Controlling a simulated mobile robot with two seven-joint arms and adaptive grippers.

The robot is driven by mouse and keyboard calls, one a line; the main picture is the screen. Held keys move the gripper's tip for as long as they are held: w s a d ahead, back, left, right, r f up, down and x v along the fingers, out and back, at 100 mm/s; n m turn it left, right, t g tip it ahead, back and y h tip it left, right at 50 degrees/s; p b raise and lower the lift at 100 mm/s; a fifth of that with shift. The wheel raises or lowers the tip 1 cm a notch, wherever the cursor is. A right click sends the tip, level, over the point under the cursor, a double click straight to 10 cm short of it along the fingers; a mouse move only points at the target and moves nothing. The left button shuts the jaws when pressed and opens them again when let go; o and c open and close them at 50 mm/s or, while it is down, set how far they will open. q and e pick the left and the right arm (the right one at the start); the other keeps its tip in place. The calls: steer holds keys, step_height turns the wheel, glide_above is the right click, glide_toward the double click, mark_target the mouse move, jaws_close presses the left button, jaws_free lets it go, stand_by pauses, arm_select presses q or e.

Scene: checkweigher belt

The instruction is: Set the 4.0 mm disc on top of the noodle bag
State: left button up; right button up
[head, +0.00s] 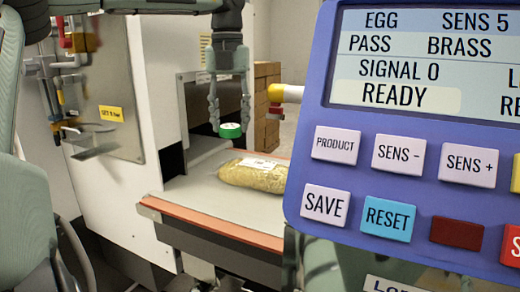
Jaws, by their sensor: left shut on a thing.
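My left gripper (229,118) hangs pointing down above the belt. It is shut on a small green disc (230,131) with a pale face, held level between the fingertips. Any marking on the disc is too small to read. The noodle bag (245,179), yellowish with a white label on top, lies on the pale belt below and slightly right of the disc. A clear gap shows between disc and bag. The bag's right end is hidden behind the control panel. My right gripper is not in view.
A blue control panel (295,190) fills the right side close by; its screen (430,55) reads EGG, PASS, BRASS, SIGNAL 0, READY. The belt (195,190) has an orange front edge and is clear left of the bag. A machine opening stands behind; cardboard boxes (266,100) stand farther back.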

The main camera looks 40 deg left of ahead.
arm_select(q)
glide_above(258, 163)
step_height(258, 163, down, 4)
steer(key=shift+d+f+p, duration=0.1)
steer(key=shift+p, duration=0.35)
step_height(258, 163, down, 4)
steer(key=shift+f, duration=0.1)
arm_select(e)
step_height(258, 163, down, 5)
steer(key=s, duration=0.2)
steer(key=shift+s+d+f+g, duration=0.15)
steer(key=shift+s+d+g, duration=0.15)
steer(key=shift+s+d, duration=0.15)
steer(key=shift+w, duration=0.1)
arm_select(q)
steer(key=o, duration=1.1)
steer(key=shift+o, duration=0.2)
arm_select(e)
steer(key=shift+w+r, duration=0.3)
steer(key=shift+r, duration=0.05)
